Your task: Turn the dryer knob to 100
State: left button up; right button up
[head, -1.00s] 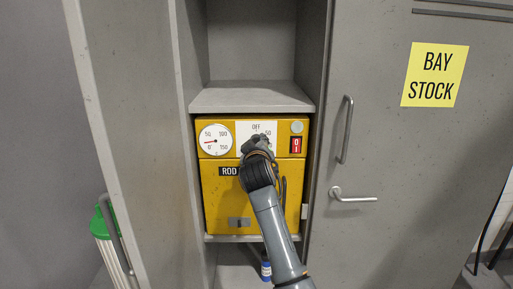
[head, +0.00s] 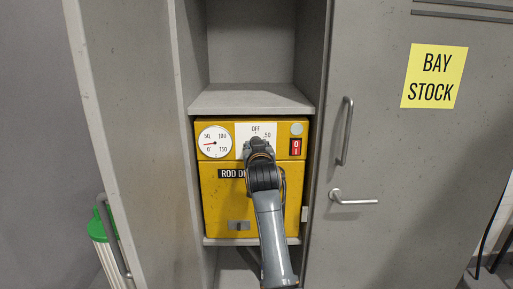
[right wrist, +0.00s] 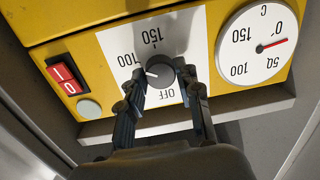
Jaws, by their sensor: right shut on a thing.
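The yellow rod dryer (head: 215,205) stands in the open cabinet. Its grey knob (right wrist: 161,73) sits on a white dial plate (head: 243,128) marked OFF, 50, 100 and 150. My right gripper (head: 258,146) hides the knob in the head view. In the right wrist view my right gripper (right wrist: 162,84) has a finger on each side of the knob and is shut on it. The knob's white pointer faces left, close to the 100 mark, in that upside-down view. A finger hides the 50 label there. My left gripper is not in view.
A round gauge (head: 214,142) has its red needle near 0. A red switch (head: 296,147) is right of the dial. A shelf (head: 250,98) lies above the dryer. The open cabinet door (head: 125,130) is at left; a closed door (head: 400,150) is at right.

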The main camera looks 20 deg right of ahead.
dwell(0.4)
jog(key=o, duration=1.2)
jog(key=shift+c, duration=0.2)
